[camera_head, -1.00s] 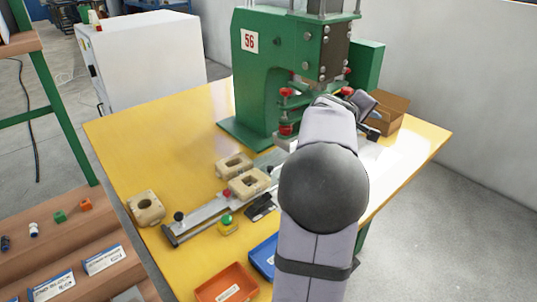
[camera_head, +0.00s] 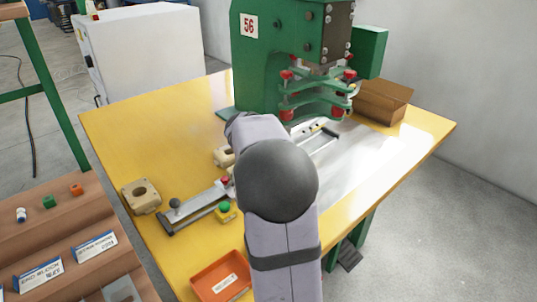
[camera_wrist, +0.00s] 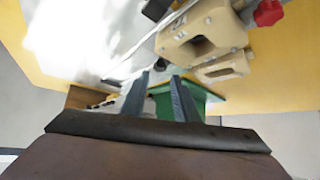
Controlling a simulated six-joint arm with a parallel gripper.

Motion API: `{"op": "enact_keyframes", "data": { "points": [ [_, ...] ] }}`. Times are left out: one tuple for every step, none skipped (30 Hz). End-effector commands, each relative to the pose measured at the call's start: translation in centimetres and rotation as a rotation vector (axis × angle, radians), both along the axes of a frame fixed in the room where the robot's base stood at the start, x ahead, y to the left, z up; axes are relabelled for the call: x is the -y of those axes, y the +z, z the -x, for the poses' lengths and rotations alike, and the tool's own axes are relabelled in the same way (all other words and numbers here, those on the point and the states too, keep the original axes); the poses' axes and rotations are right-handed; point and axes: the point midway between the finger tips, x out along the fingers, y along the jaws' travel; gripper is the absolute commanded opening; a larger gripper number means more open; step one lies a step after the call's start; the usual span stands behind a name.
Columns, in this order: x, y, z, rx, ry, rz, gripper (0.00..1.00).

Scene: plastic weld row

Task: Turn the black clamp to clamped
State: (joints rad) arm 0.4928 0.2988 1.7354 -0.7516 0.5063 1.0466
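My gripper (camera_wrist: 159,76) shows in the wrist view with its two fingers apart and nothing between them. In the head view my own arm hides the gripper. The black clamp cannot be made out surely. A dark piece (camera_wrist: 157,8) at the top edge of the wrist view may be part of it, but it is cut off. A red knob (camera_wrist: 268,12) also shows in the wrist view.
A beige block (camera_head: 141,196) lies left of the rail; beige blocks (camera_wrist: 202,35) show near my fingers in the wrist view. A green press (camera_head: 262,70) stands behind. A green button box (camera_head: 225,210), orange bin (camera_head: 221,278) and cardboard box (camera_head: 383,101) are around.

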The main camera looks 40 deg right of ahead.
Motion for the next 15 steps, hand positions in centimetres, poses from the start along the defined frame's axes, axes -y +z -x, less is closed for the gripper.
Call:
{"op": "enact_keyframes", "data": {
  "points": [
    [0.5, -0.6, -0.2, -0.002, 0.0, -0.001, 0.28],
    [0.7, -0.9, -0.4, -0.003, -0.001, 0.0, 0.28],
    [1.0, -1.3, -0.6, -0.003, -0.001, -0.001, 0.28],
    [1.3, -1.6, -0.7, -0.003, -0.001, -0.001, 0.28],
    [1.5, -1.8, -0.9, -0.002, -0.001, -0.001, 0.28],
    [1.8, -2.2, -1.1, -0.002, 0.0, -0.001, 0.28],
    [2.0, -2.4, -1.2, -0.002, 0.0, -0.001, 0.28],
    [2.2, -2.6, -1.4, -0.002, 0.0, 0.0, 0.28],
    [2.4, -2.9, -1.5, -0.002, 0.0, -0.001, 0.28],
    [2.6, -3.0, -1.6, -0.002, 0.0, 0.0, 0.28],
    [2.7, -3.2, -1.7, -0.001, 0.001, 0.0, 0.28],
    [2.8, -3.4, -1.8, -0.001, 0.001, 0.0, 0.28],
    [2.9, -3.5, -1.9, -0.002, 0.001, 0.0, 0.28],
    [3.0, -3.6, -1.9, -0.001, 0.001, 0.001, 0.28],
    [3.1, -3.7, -2.0, -0.001, 0.001, 0.001, 0.28]
  ]
}}
